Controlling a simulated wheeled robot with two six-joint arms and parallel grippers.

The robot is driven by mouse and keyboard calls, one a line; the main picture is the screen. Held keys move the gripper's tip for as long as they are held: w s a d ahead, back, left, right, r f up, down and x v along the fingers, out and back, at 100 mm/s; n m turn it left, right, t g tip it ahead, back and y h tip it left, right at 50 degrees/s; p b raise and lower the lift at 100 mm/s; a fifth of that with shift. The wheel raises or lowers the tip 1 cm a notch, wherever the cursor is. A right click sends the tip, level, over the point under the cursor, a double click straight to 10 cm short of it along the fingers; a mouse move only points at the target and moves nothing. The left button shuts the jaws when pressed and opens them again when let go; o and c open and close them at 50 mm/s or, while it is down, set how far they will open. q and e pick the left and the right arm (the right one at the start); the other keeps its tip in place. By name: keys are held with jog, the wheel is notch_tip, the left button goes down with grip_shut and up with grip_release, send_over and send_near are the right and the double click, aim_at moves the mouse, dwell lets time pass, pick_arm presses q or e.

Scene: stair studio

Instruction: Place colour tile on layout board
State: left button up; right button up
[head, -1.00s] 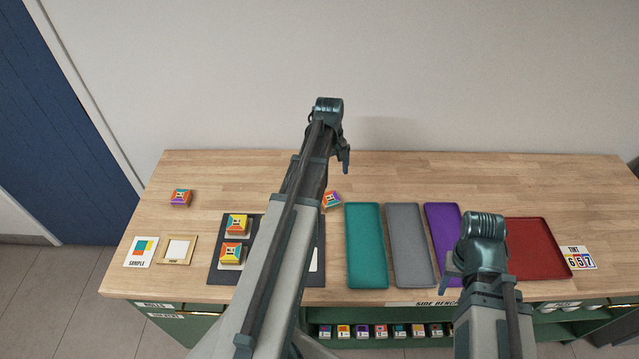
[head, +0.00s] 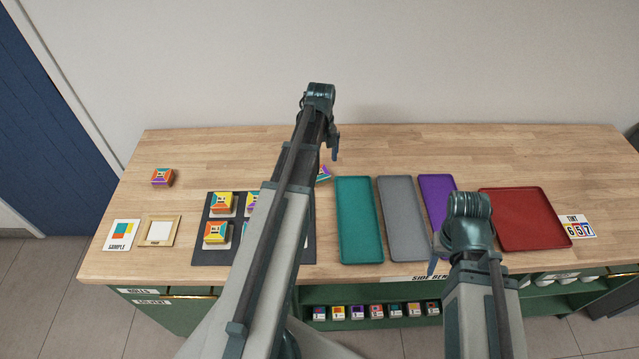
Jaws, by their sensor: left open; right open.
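The dark layout board (head: 201,256) lies on the left of the bench, its right part hidden behind my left arm. Colour tiles (head: 221,203) (head: 217,233) sit on its left side, and another tile (head: 251,203) shows partly at the arm's edge. A loose tile (head: 163,177) lies behind and left of the board. Another multicoloured tile (head: 324,174) shows partly beside my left arm, right of the board. My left gripper (head: 334,150) is open, hanging above the bench behind that tile, apart from it. My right gripper (head: 434,262) is open and empty at the front edge, near the purple tray.
A sample card (head: 121,235) and a framed white square (head: 160,231) lie left of the board. Teal (head: 359,220), grey (head: 408,218), purple (head: 438,190) and red (head: 524,217) trays fill the right. A number card (head: 578,226) lies far right. The bench's back strip is clear.

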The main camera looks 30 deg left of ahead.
aim_at(320, 172)
pick_arm(q)
jog(key=shift+f, duration=0.65)
pick_arm(e)
jog(key=shift+f, duration=0.65)
jog(key=shift+f, duration=0.1)
pick_arm(q)
notch_tip(320, 172, down, 5)
jog(key=b, duration=0.5)
jog(key=shift+a+f+b, duration=0.15)
jog(key=shift+b, duration=0.2)
pick_arm(e)
notch_tip(320, 172, down, 5)
pick_arm(q)
jog(key=shift+s, duration=0.1)
jog(key=c, duration=1.5)
jog(key=shift+r, duration=0.2)
notch_tip(320, 172, up, 10)
jog(key=p, duration=1)
pick_arm(e)
notch_tip(320, 172, up, 10)
